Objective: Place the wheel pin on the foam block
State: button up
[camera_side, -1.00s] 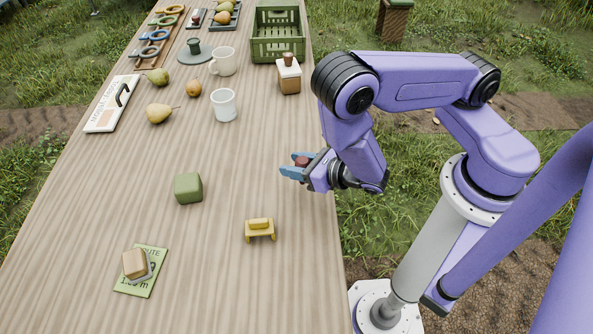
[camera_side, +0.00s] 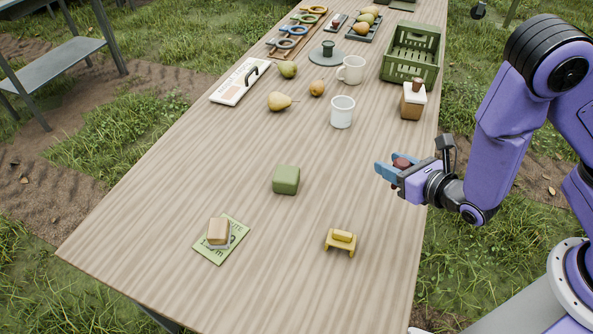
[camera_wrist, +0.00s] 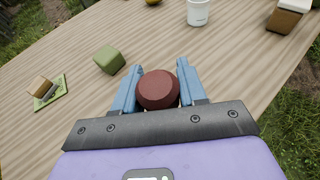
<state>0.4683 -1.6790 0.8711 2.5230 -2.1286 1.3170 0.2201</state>
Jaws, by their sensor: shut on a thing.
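A dark red-brown rounded piece, which I take for the wheel pin (camera_wrist: 158,90), is between the blue fingers of my gripper (camera_side: 391,168). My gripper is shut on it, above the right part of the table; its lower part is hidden. A green block (camera_side: 286,180), which I take for the foam block, stands on the table to the left of my gripper, clearly apart from it. Nothing is on its top. In the wrist view the green block (camera_wrist: 109,60) is to the left of and beyond the fingers.
A yellow stand (camera_side: 341,241) is nearer the front. A tan block (camera_side: 218,231) sits on a green card (camera_side: 232,251) at front left. A white mug (camera_side: 342,112), pears and a green crate (camera_side: 387,65) are farther back. The table between my gripper and the green block is clear.

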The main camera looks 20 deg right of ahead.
jog(key=w+a+r+m+h, duration=0.2)
jog(key=w+a+r, duration=0.45)
jog(key=a, duration=0.45)
send_over(283, 168)
jog(key=f, duration=0.8)
jog(key=shift+s+d+f, duration=0.2)
jog(key=shift+s, duration=0.05)
jog(key=shift+w+f, duration=0.1)
jog(key=shift+f, duration=0.1)
jog(key=shift+w+a+f, duration=0.1)
jog(key=shift+a+f, duration=0.05)
jog(key=shift+f, duration=1.5)
jog(key=shift+f, duration=0.1)
jog(key=o, duration=1.1)
